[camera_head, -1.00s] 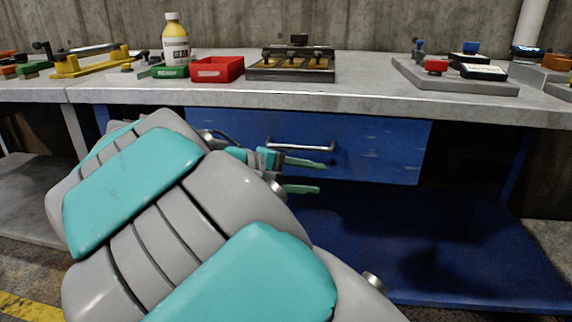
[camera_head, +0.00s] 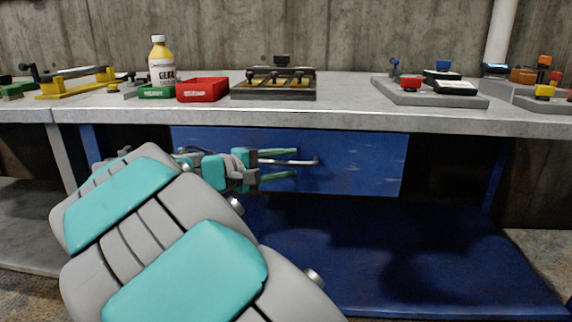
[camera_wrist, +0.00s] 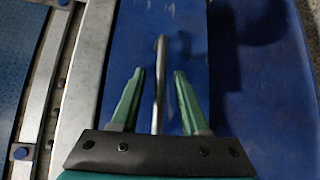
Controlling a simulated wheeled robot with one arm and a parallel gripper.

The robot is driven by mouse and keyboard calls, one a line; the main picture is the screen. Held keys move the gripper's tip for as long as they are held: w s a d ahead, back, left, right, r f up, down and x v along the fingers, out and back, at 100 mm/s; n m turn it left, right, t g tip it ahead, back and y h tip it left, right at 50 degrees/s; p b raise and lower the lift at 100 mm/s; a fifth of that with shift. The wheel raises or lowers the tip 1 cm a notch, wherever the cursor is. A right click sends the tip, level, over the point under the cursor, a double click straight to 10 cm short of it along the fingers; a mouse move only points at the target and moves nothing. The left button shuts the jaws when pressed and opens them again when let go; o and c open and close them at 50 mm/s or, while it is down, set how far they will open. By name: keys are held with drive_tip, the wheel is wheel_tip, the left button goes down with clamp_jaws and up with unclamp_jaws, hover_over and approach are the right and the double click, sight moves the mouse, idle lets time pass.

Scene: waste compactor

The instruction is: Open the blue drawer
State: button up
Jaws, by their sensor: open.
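The blue drawer (camera_head: 360,165) sits under the grey worktop, its front flush as far as I can see. Its silver bar handle (camera_head: 308,162) runs horizontally across the front, its left part hidden by my gripper in the head view. My gripper (camera_head: 296,164) is open at the handle, with one green finger above the bar and one below. In the wrist view, the handle (camera_wrist: 160,85) runs between the two spread fingers of my gripper (camera_wrist: 160,75), apart from both. The drawer front (camera_wrist: 190,45) lies behind it.
On the worktop (camera_head: 340,116) stand a glue bottle (camera_head: 161,62), a red bin (camera_head: 203,90), a dark fixture (camera_head: 273,83) and a grey block with coloured parts (camera_head: 430,90). A blue lower shelf (camera_head: 380,250) below the drawer is empty.

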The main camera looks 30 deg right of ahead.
drive_tip(key=shift+d, duration=0.2)
drive_tip(key=shift+c, duration=0.2)
clamp_jaws()
idle(1.2)
